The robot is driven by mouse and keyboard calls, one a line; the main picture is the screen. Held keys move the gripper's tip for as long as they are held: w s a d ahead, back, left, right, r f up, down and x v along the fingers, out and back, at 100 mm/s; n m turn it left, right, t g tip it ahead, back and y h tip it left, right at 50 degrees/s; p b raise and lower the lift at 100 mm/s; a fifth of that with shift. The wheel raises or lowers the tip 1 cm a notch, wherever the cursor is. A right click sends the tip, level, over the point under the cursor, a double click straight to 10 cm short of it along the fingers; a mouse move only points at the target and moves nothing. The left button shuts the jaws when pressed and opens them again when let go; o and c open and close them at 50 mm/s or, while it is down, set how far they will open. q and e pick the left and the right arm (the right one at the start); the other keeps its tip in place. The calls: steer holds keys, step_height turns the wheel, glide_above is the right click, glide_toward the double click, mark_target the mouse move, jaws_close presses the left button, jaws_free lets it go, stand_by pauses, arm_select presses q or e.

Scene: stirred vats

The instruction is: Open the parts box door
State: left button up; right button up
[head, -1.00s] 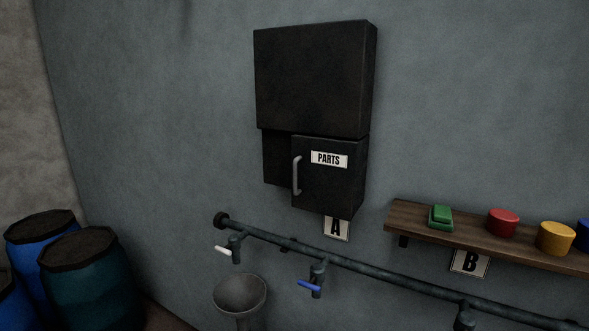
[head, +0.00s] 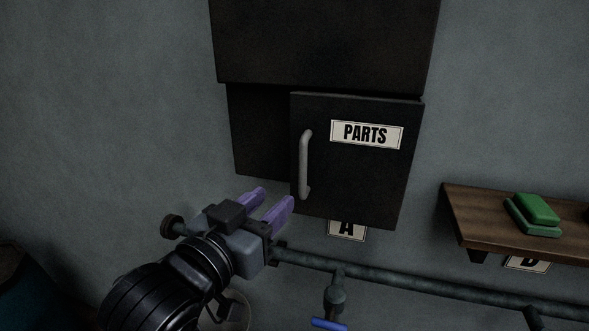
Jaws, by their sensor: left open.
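The parts box (head: 262,130) is a dark box on the wall under a larger black cabinet. Its door (head: 360,180) bears a white PARTS label (head: 366,134) and a grey vertical handle (head: 304,165) near its left edge. The door covers the right part of the box and stands out in front of it, with a dark section showing to its left. My left gripper (head: 268,200) is open, with two purple fingers pointing up and right. It is below and left of the handle and looks empty. My right gripper is not in view.
A larger black cabinet (head: 325,40) is above the box. A pipe (head: 400,277) with a blue-handled tap (head: 329,323) runs along the wall below. A wooden shelf (head: 475,205) with a green block (head: 533,212) is at the right. A sign marked A (head: 347,229) is partly hidden beneath the door.

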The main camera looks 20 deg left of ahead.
mark_target(301, 166)
arm_select(q)
steer(key=w, duration=0.7)
steer(key=w+r+p, duration=0.1)
steer(key=w, duration=0.2)
steer(key=shift+w+d, duration=0.25)
steer(key=shift+w, duration=0.1)
jaws_close()
